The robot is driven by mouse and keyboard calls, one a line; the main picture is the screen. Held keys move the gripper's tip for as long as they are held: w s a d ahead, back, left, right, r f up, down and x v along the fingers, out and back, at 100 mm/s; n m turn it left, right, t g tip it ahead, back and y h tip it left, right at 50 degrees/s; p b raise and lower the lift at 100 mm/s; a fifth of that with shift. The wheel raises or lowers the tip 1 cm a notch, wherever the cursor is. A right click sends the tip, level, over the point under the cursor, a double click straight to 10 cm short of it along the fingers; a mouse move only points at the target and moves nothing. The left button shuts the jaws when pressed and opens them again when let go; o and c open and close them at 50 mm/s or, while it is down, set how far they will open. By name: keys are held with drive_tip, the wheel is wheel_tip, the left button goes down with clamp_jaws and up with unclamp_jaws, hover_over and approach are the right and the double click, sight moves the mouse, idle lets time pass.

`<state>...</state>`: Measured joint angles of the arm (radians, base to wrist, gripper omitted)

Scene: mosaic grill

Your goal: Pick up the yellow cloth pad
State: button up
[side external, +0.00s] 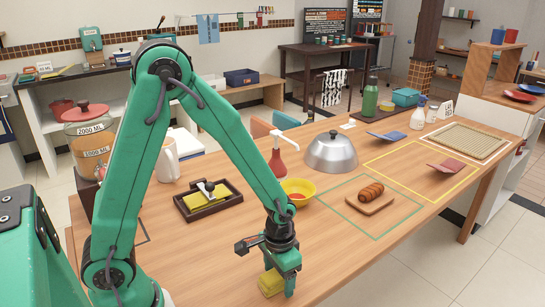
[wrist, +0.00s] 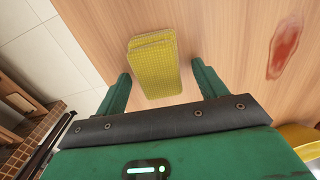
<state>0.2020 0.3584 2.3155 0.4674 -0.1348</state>
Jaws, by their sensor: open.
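The yellow cloth pad (side external: 270,284) lies on the wooden table near its front edge, below my gripper (side external: 281,275). In the wrist view the folded yellow cloth pad (wrist: 154,62) lies between and ahead of the two green fingers of my gripper (wrist: 161,74). The fingers are apart, one on each side of the pad's near end, with a gap visible on both sides. Whether the fingertips are down at the pad's height is hard to tell. In the side view my gripper hides part of the pad.
A red smear (wrist: 285,48) marks the table right of the pad in the wrist view. A yellow bowl (side external: 298,187) stands behind my gripper. A dark tray (side external: 232,199) holds another yellow item and a brush-like tool. A board with bread (side external: 384,207) stands right; table between is clear.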

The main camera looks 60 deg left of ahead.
drive_tip(key=c, duration=1.1)
drive_tip(key=shift+o, duration=0.2)
drive_tip(key=shift+r, duration=0.1)
drive_tip(key=shift+r, duration=0.75)
wheel_tip(320, 180, up, 3)
drive_tip(key=shift+d+f, duration=0.1)
drive_tip(key=shift+f, duration=0.05)
drive_tip(key=s+d+r, duration=0.6)
drive_tip(key=s+d, duration=0.2)
drive_tip(key=shift+d+r, duration=0.25)
drive_tip(key=shift+r, duration=0.05)
